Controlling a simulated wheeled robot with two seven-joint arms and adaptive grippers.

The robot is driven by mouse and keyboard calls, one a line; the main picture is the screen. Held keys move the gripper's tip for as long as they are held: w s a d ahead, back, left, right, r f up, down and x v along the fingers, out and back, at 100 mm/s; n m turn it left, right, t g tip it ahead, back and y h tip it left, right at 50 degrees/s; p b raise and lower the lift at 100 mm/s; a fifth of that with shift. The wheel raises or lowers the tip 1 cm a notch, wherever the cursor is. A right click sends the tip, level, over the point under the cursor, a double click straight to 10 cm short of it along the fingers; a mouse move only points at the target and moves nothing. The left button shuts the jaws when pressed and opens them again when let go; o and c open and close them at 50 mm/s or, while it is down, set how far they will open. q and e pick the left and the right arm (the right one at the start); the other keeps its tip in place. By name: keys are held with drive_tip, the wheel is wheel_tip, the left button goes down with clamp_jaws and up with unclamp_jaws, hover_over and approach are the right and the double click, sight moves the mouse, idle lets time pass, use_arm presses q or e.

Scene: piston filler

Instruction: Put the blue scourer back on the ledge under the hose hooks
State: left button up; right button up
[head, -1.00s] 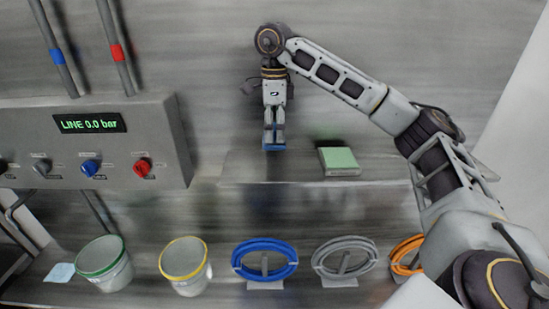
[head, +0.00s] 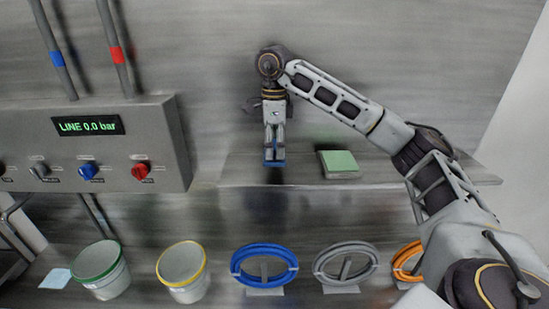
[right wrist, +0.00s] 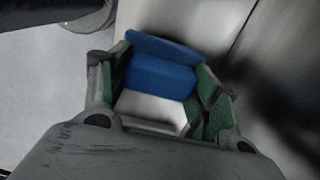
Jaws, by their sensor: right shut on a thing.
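The blue scourer (head: 274,163) is held between the fingertips of my right gripper (head: 274,152), at the ledge (head: 240,176) under the wall and above the hoses. In the right wrist view the blue scourer (right wrist: 160,75) shows between the two green-padded fingers of the right gripper (right wrist: 165,85), which are shut on it. In the head view the scourer hangs at about the height of the ledge top; whether it touches the ledge I cannot tell. My left gripper is not in view.
A green-topped pad (head: 339,162) lies on the ledge, right of the gripper. Below are a blue hose (head: 264,281), a grey hose (head: 345,262) and an orange hose (head: 403,262). A green-rimmed bucket (head: 101,272) and yellow-rimmed bucket (head: 184,275) stand left. A control panel (head: 110,150) is at left.

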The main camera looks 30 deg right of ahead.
sight(275, 157)
drive_tip(key=shift+f, duration=0.15)
drive_tip(key=shift+f, duration=1.9)
drive_tip(key=o, duration=0.9)
drive_tip(key=shift+f, duration=0.1)
drive_tip(key=shift+r, duration=1.85)
drive_tip(key=shift+r+p, duration=1.35)
drive_tip(key=shift+r, duration=2.9)
